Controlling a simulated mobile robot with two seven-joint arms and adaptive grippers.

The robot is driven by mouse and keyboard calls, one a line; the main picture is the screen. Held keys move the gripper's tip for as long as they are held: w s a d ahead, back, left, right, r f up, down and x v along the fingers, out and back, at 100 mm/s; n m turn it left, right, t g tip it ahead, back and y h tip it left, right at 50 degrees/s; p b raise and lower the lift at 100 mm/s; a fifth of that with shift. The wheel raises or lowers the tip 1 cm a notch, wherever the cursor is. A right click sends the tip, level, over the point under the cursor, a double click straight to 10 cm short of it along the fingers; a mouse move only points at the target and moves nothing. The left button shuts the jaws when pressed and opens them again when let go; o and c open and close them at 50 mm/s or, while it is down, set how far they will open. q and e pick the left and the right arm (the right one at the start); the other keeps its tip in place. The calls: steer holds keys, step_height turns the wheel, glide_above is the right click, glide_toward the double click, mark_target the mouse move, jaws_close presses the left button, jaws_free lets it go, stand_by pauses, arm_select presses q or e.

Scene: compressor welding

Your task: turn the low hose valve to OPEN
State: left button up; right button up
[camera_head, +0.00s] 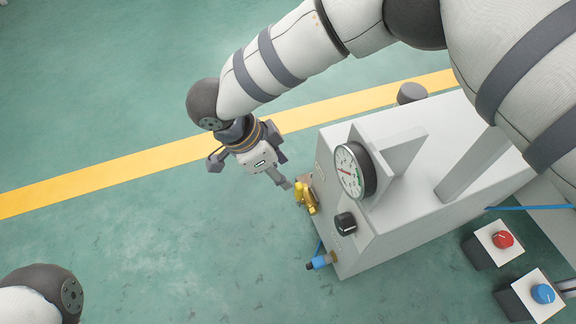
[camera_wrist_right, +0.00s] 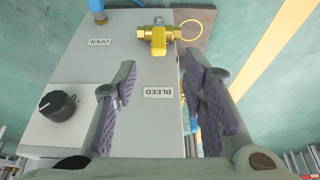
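The low hose valve is a brass valve with a yellow handle (camera_head: 308,198) on the near end of the grey machine. In the right wrist view the brass valve (camera_wrist_right: 158,36) is at the top, its handle pointing down the picture toward the BLEED label (camera_wrist_right: 158,92). The OPEN label (camera_wrist_right: 100,42) lies to the left. My right gripper (camera_head: 284,180) is left of the valve in the head view. In the wrist view my right gripper (camera_wrist_right: 160,70) has its fingers apart with nothing between them, short of the valve. My left gripper is out of view.
The grey machine (camera_head: 400,215) carries a gauge (camera_head: 352,170) and a black knob (camera_head: 344,222). A blue hose fitting (camera_head: 322,262) sits low on it. Boxes with a red knob (camera_head: 502,239) and a blue knob (camera_head: 542,293) stand right. The green floor at left is clear.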

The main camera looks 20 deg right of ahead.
mark_target(296, 187)
steer(key=b+x, duration=0.4)
steer(key=x, duration=0.8)
steer(key=shift+s, duration=0.15)
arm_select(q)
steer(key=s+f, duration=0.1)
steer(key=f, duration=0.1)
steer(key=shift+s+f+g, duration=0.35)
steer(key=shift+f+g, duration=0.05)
arm_select(e)
jaws_close()
